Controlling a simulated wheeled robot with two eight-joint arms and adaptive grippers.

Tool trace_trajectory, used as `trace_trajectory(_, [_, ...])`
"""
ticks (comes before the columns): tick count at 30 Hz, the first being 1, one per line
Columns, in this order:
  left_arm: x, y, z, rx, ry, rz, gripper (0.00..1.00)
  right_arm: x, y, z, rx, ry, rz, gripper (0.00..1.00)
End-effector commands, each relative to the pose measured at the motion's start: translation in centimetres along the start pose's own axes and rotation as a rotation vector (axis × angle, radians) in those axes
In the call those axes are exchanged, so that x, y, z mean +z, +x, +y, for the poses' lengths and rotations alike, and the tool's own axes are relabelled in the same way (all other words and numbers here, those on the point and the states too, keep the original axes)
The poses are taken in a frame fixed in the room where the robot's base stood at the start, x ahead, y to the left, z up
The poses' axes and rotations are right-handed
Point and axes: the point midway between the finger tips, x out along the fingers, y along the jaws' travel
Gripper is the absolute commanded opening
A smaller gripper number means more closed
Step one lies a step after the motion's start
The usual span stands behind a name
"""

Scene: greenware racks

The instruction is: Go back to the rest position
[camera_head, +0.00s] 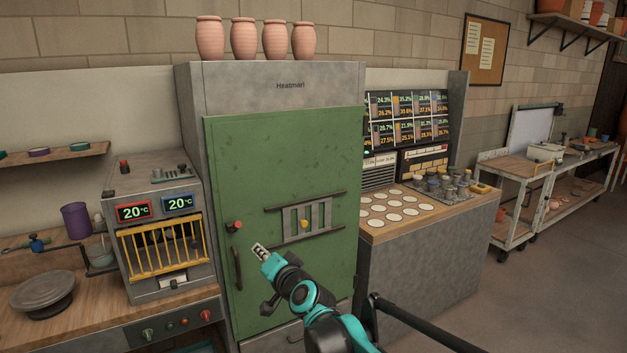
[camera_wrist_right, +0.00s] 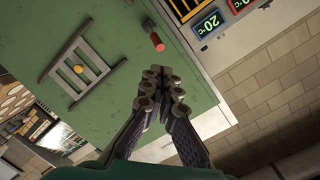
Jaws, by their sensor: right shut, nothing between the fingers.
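My right gripper (camera_head: 260,251) is in front of the green door (camera_head: 285,140) of the grey cabinet. It is shut and empty, its fingers together. In the right wrist view its fingertips (camera_wrist_right: 163,78) meet in front of the green door (camera_wrist_right: 110,30). The red knob (camera_head: 234,226) on the door is just left of and above the fingertips; it also shows in the right wrist view (camera_wrist_right: 156,43). The door looks closed. My left gripper does not show in either view.
Several pink vases (camera_head: 243,39) stand on top of the cabinet. A small oven-like unit (camera_head: 112,240) with yellow bars is on the left bench. A counter (camera_head: 385,232) with white discs is right of the cabinet. Carts (camera_head: 492,171) stand farther right, with open floor before them.

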Motion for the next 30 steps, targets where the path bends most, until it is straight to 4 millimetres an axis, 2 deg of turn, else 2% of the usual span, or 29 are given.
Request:
trace_trajectory(1, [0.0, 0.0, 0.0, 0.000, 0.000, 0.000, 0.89, -0.5, -3.0, 1.3, 0.036, -0.053, -0.025, 0.00])
trace_trajectory(5, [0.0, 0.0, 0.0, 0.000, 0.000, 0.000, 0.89, 0.1, -10.3, 5.2, 0.150, -0.198, -0.118, 0.00])
trace_trajectory(7, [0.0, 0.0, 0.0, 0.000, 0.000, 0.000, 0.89, 0.8, -14.5, 7.8, 0.223, -0.267, -0.170, 0.00])
trace_trajectory(15, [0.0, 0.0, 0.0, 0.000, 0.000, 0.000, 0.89, 5.7, -30.9, 19.2, 0.557, -0.462, -0.377, 0.00])
trace_trajectory(18, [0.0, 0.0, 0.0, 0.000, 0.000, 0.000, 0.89, 7.5, -35.5, 22.5, 0.662, -0.497, -0.435, 0.00])
trace_trajectory(21, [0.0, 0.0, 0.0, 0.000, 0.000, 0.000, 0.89, 8.7, -38.6, 24.7, 0.736, -0.516, -0.476, 0.00])
trace_trajectory(24, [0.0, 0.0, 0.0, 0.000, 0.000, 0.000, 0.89, 9.3, -40.2, 25.9, 0.777, -0.525, -0.498, 0.00])
trace_trajectory(30, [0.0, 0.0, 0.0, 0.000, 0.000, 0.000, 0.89, 9.5, -40.8, 26.2, 0.791, -0.528, -0.507, 0.00])
